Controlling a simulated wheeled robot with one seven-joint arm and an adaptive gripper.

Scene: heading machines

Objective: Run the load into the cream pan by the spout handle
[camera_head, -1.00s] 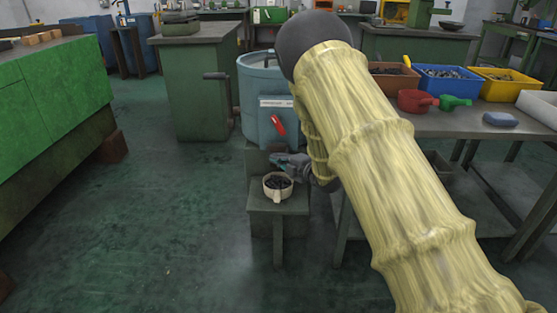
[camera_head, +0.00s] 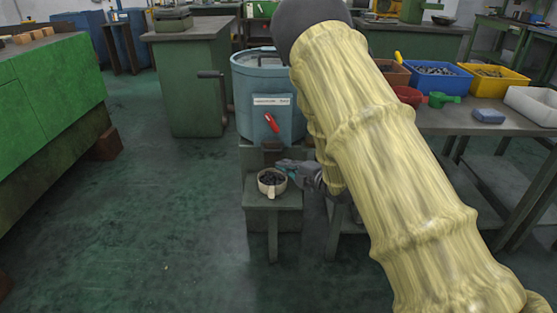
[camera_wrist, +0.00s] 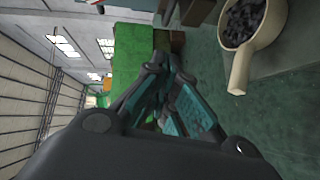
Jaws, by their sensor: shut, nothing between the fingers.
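The cream pan (camera_head: 272,182) sits on a small grey-green stand below the blue drum (camera_head: 268,95). Dark small pieces lie in the pan, which also shows at the upper right of the wrist view (camera_wrist: 244,52) with its handle pointing down in the picture. The red spout handle (camera_head: 271,122) is on the drum's front, tilted, above the pan. My gripper (camera_head: 284,167) is shut and empty, just right of and above the pan, below the red handle and apart from it. In the wrist view my gripper fingers (camera_wrist: 172,112) are close together with nothing between them.
A workbench (camera_head: 455,122) at right holds a blue bin (camera_head: 438,82), a yellow bin (camera_head: 497,82), a red scoop (camera_head: 405,95), a green scoop (camera_head: 442,99) and a blue block (camera_head: 488,116). A green cabinet (camera_head: 50,95) stands at left. The floor at left centre is clear.

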